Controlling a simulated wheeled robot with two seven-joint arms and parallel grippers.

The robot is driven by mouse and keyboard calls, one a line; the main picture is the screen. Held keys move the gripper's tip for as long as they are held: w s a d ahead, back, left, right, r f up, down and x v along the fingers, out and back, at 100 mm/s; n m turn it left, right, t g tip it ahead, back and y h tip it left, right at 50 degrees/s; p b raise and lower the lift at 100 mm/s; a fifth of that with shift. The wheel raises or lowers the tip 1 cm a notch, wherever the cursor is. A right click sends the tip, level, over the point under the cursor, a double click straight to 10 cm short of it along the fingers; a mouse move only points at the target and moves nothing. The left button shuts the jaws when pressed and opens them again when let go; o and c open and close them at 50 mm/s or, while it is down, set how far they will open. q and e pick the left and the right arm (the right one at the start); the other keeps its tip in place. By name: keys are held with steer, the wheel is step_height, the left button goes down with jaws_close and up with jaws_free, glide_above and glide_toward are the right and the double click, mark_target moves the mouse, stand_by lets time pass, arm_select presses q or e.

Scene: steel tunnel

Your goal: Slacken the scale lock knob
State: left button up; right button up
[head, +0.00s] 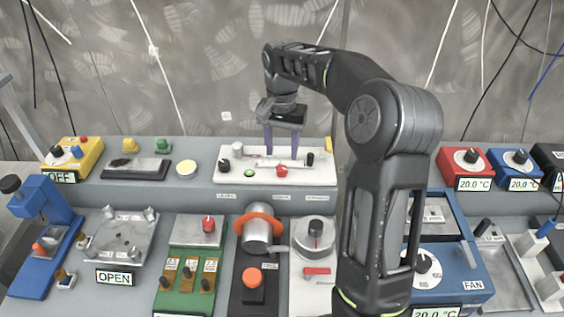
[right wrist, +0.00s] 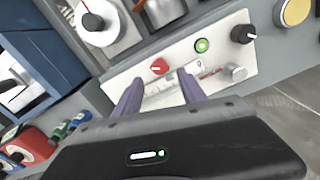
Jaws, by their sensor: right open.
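A white panel (head: 262,178) on the upper shelf carries a red knob (head: 281,170), a green button (head: 250,172), a pale knob (head: 238,148) and black knobs at its left (head: 224,164) and right (head: 310,158). A strip that looks like a scale lies behind the red knob. The labels are too small to read, so I cannot confirm which is the scale lock knob. My right gripper (head: 281,155) is open, pointing down over the panel. My left gripper is out of view.
A yellow box (head: 73,158) and a yellow disc (head: 187,168) stand left on the shelf. Below are an orange-ringed cylinder (head: 258,232), a green switch box (head: 190,262) and a white dial (head: 315,232). Red (head: 466,168) and blue (head: 515,168) temperature boxes stand right. A metal wall rises behind.

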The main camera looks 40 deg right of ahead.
mark_target(282, 168)
step_height(282, 168, down, 6)
steer(key=shift+r+p, duration=0.1)
steer(key=shift+p, duration=0.35)
steer(key=shift+c, duration=0.5)
jaws_close()
